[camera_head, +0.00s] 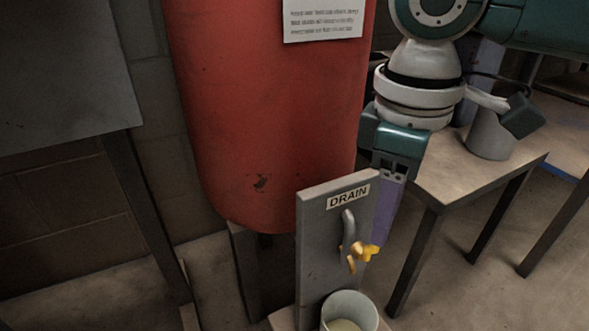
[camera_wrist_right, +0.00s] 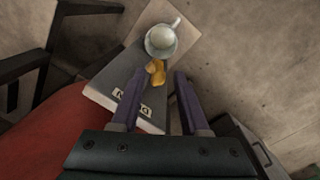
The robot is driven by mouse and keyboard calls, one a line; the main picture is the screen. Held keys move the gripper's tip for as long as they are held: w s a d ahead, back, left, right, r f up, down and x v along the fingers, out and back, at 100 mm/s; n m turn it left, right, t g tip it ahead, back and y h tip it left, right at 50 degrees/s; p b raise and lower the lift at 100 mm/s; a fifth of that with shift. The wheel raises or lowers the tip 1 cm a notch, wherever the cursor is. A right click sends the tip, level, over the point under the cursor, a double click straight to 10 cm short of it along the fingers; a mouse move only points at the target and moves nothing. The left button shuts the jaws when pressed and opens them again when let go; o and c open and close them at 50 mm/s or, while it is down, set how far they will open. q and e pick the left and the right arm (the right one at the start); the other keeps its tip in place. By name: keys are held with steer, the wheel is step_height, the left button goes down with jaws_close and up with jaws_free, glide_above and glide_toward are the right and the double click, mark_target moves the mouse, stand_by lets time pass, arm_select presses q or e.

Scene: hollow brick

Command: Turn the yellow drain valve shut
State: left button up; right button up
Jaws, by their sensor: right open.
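The yellow drain valve (camera_head: 363,254) sits on a curved grey pipe (camera_head: 348,232) on the front of a grey board labelled DRAIN (camera_head: 312,225). In the right wrist view the valve (camera_wrist_right: 155,71) appears between the tips of my two purple fingers. My right gripper (camera_head: 378,236) is open, pointing down at the right edge of the board; its fingers are partly hidden behind the board in the head view. In the right wrist view my gripper (camera_wrist_right: 157,76) holds nothing. I cannot tell the exact gap to the valve. My left gripper is not in view.
A cup (camera_head: 350,306) with pale liquid stands below the valve; it also shows in the right wrist view (camera_wrist_right: 161,40). A large red tank (camera_head: 270,120) rises behind the board. A table (camera_head: 450,185) stands at right, and a grey panel (camera_head: 60,70) at left.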

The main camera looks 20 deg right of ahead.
steer(key=f+b, duration=0.1)
steer(key=f, duration=0.1)
steer(key=f+b, duration=0.1)
steer(key=f, duration=0.1)
steer(key=f+b, duration=0.1)
steer(key=f, duration=0.1)
steer(key=shift+w+d+f+b, duration=0.1)
steer(key=shift+w+b, duration=0.15)
steer(key=shift+b, duration=0.05)
steer(key=shift+w, duration=0.1)
steer(key=shift+c, duration=0.6)
steer(key=c, duration=0.6)
